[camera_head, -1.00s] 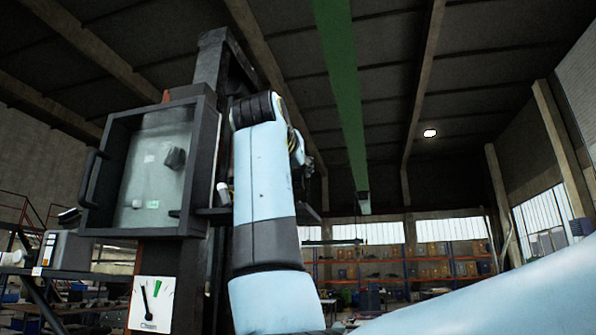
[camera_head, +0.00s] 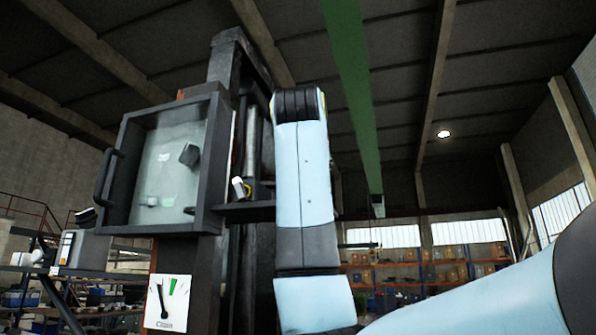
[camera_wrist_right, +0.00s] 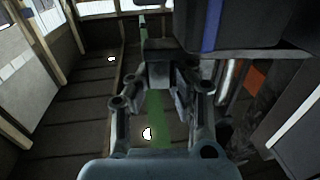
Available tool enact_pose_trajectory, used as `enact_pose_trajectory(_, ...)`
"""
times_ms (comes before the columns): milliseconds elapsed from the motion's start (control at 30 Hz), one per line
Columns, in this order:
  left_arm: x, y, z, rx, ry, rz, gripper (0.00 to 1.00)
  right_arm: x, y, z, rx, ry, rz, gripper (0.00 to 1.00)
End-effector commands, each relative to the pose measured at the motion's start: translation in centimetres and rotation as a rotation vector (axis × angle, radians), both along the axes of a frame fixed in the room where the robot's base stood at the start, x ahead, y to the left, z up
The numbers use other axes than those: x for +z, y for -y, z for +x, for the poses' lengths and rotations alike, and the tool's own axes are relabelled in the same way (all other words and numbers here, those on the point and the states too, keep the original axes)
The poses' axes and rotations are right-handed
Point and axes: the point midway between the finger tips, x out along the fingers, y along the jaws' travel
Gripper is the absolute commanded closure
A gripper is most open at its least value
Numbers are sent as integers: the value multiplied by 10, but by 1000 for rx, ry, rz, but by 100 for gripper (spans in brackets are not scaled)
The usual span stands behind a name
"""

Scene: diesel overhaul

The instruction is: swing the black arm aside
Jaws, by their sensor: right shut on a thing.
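A dark horizontal arm or bracket (camera_head: 248,210) runs right from the framed box on the machine column in the head view. It passes behind my light blue right arm, which hides its far end and my right gripper there. In the right wrist view my right gripper (camera_wrist_right: 160,85) has its fingers close on a dark piece (camera_wrist_right: 157,52), which looks like part of the black arm. The exact contact is too dark to make out. My left gripper is in neither view.
The framed box (camera_head: 165,170) with a glass front and side handle hangs on the dark column (camera_head: 228,75). A dial plate (camera_head: 167,302) sits below it. Shelves with bins (camera_head: 430,275) stand far back. Open room lies right of my right arm.

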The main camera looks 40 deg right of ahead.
Motion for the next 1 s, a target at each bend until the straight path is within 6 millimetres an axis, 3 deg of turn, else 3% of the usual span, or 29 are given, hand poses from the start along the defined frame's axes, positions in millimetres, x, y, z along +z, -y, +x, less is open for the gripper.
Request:
enact_pose_trajectory(167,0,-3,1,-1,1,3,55,-2,0,1,0,-7,2,100)
enact_pose_trajectory(200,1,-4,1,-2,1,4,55,-2,0,1,0,-7,2,81)
enact_pose_trajectory(400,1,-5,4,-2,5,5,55,-1,-1,1,0,-5,1,56)
enact_pose_trajectory(733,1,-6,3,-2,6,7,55,0,-4,-2,1,-1,2,56)
enact_pose_trajectory(1000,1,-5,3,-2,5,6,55,-1,-45,-33,8,1,5,56)
